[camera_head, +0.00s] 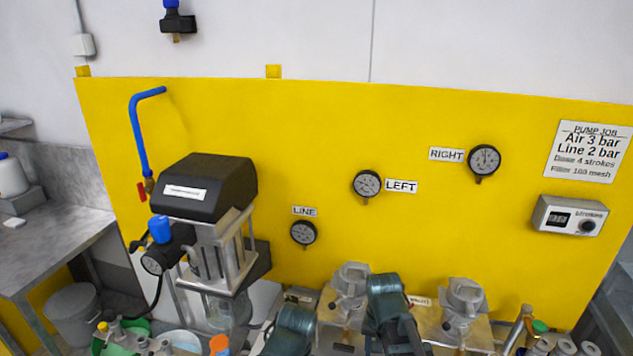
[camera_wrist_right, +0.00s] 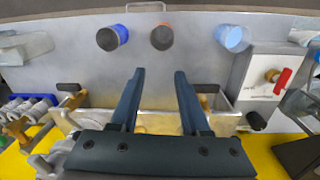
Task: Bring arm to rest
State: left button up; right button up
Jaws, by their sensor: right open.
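My right gripper (camera_wrist_right: 159,75) is in the right wrist view with its two dark fingers apart and nothing between them. It points toward a grey metal surface (camera_wrist_right: 185,50) and a metal trough (camera_wrist_right: 155,122). In the head view, two dark teal links of my arms (camera_head: 390,312) show at the bottom edge, low in front of the yellow panel (camera_head: 320,130). No gripper fingers can be made out there, and my left gripper is not seen.
A pump (camera_head: 205,190) with a black top stands at left. Two grey metal units (camera_head: 350,290) (camera_head: 464,305) stand close by my arm links. In the wrist view, blue cups (camera_wrist_right: 112,38) (camera_wrist_right: 233,38), an orange cup (camera_wrist_right: 161,37) and a red handle (camera_wrist_right: 283,79) lie beyond the fingers.

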jog(key=s+a+f+n+b, duration=0.6)
jog(key=s+a+f+n, duration=0.1)
jog(key=s+a+n, duration=0.1)
jog(key=shift+s+a+f+h, duration=0.3)
jog(key=shift+a+f, duration=0.1)
jog(key=shift+a, duration=0.15)
dwell(4.5)
